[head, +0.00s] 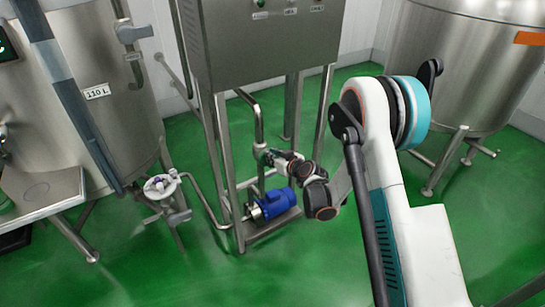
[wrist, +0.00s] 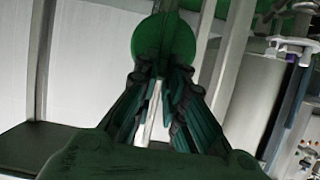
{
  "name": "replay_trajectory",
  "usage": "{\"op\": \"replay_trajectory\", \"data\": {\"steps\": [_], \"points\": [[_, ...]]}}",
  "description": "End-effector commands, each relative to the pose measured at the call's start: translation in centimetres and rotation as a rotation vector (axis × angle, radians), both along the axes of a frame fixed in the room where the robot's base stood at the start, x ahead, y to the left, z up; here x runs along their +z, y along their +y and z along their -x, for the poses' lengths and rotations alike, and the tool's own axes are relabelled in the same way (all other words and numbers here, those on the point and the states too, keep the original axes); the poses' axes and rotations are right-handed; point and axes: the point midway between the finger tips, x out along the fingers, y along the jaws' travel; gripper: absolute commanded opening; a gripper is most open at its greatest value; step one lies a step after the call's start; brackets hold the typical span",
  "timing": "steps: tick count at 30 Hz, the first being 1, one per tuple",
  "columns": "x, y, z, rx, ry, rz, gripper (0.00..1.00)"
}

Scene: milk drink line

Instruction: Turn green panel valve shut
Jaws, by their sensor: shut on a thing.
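The green panel valve (wrist: 165,38) shows in the wrist view as a round green part at the top middle, with a darker upright strip across its centre. My gripper (wrist: 160,76) is closed on it at its lower edge, one dark finger on each side. A pale narrow bar shows between the fingers. In the head view my gripper (head: 266,157) is at the vertical pipe under the steel cabinet. There the valve is mostly hidden by my gripper, and its handle angle cannot be told.
The steel cabinet (head: 265,45) stands on legs above the pipe (head: 259,122). A blue motor (head: 275,204) sits just below my arm. A large tank (head: 85,95) is at left and another tank (head: 465,70) at right. Green floor is open in front.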

Motion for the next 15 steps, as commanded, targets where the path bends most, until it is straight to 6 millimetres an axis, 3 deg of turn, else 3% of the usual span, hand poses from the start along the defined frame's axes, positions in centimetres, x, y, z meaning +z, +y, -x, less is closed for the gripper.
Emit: {"op": "replay_trajectory", "data": {"steps": [15], "points": [[-0.01,-0.38,-0.24,-0.002,0.047,-0.070,0.00]]}}
